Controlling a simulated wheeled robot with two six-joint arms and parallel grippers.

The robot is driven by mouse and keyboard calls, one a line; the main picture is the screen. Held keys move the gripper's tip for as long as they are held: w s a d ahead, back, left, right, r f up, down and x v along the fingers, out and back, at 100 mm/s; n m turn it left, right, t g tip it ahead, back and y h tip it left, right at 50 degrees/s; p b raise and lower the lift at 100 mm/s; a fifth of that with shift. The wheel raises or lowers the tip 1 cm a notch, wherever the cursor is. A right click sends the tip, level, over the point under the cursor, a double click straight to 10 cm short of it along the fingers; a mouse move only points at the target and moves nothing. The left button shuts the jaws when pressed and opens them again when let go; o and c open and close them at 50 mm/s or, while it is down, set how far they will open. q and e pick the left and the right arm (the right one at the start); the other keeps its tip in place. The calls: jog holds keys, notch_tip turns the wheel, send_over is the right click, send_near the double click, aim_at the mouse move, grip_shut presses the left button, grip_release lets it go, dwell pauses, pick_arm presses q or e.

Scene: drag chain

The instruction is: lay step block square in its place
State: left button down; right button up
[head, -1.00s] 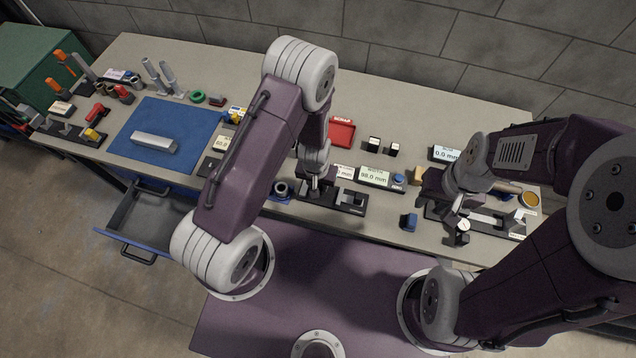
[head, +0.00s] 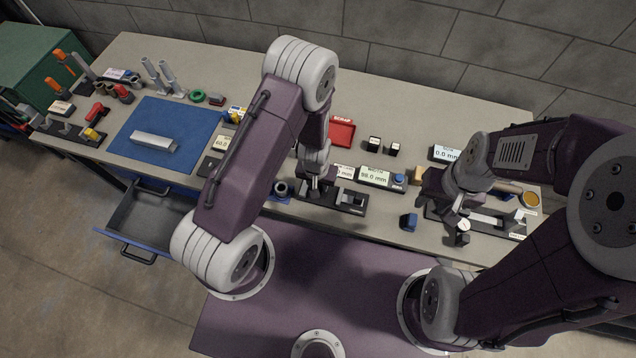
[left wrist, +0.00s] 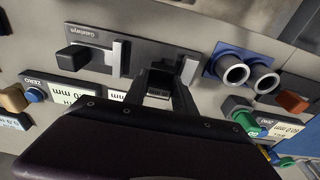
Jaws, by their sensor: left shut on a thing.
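My left gripper (head: 316,194) points down at the left part of a black gauge base (head: 345,204) near the front of the bench. In the left wrist view its fingers (left wrist: 162,88) are shut on a small dark grey block (left wrist: 158,76), mostly hidden between them. I cannot tell if it is the step block or touches the base. A silver upright (left wrist: 120,57) and a black knob (left wrist: 75,57) stand on the base to the left. A silver piece (left wrist: 189,68) shows just right of the fingers. My right gripper (head: 450,208) is by the right-hand fixture; its jaw opening is unclear.
A silver bar (head: 153,141) lies on the blue mat (head: 190,119). A display (head: 374,177) stands behind the gauge base. A blue two-ring holder (left wrist: 243,68) is close beside my left gripper. The right-hand fixture (head: 511,231) has a dial. A drawer (head: 145,216) is open.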

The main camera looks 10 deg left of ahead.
pick_arm(q)
jog(key=shift+f+b, duration=1.2)
jog(key=shift+f, duration=0.2)
dwell(0.4)
jog(key=c, duration=1.1)
grip_release()
jog(key=shift+c, duration=0.2)
jog(key=shift+o, duration=1)
jog(key=shift+d, duration=0.15)
jog(key=shift+r, duration=0.1)
